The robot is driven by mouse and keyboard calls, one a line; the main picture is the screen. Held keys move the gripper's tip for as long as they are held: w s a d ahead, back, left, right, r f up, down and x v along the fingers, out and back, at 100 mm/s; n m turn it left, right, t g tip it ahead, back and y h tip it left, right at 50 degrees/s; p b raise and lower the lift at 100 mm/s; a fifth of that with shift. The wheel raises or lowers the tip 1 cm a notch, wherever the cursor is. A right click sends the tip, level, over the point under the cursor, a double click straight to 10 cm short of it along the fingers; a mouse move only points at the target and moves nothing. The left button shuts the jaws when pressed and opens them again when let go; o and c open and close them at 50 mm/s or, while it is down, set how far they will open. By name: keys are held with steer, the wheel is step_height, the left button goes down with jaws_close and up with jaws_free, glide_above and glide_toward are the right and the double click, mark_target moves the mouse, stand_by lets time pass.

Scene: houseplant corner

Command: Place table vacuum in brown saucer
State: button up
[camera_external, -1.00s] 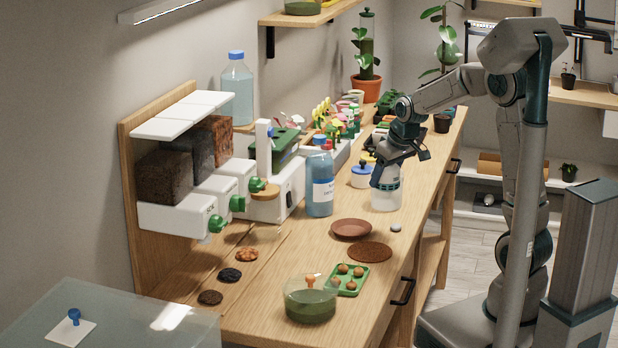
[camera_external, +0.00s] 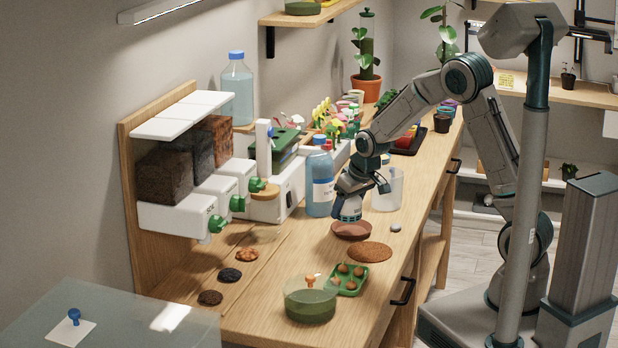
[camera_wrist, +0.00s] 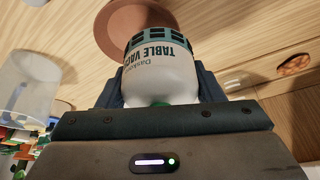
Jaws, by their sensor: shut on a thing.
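My gripper (camera_external: 352,192) is shut on the table vacuum, with its dark fingers (camera_wrist: 160,88) on both sides of it. The table vacuum (camera_external: 350,210) is a small white body with a teal slotted band and printed lettering; it also shows in the wrist view (camera_wrist: 160,74). It hangs nozzle band down, over the brown saucer. The brown saucer (camera_external: 352,234) is a round reddish-brown dish on the bench, partly hidden by the vacuum in both views; in the wrist view it (camera_wrist: 122,22) lies just beyond the band. I cannot tell whether they touch.
A blue bottle (camera_external: 319,190) stands close left of my gripper, and a clear container (camera_external: 389,188) close right. A round brown mat (camera_external: 370,252), a green tray (camera_external: 348,281) and a green glass bowl (camera_external: 310,303) lie nearer. A small pale pebble-like thing (camera_external: 395,228) is right of the saucer.

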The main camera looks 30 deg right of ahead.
mark_target(347, 217)
step_height(347, 217, down, 3)
steer(key=shift+r, duration=0.1)
steer(key=shift+f+b, duration=0.35)
steer(key=shift+f, duration=0.15)
steer(key=o, duration=1.1)
steer(key=shift+r+p, duration=0.55)
steer(key=shift+r, duration=0.25)
steer(key=b+v, duration=0.1)
steer(key=v, duration=1)
steer(key=shift+r, duration=0.25)
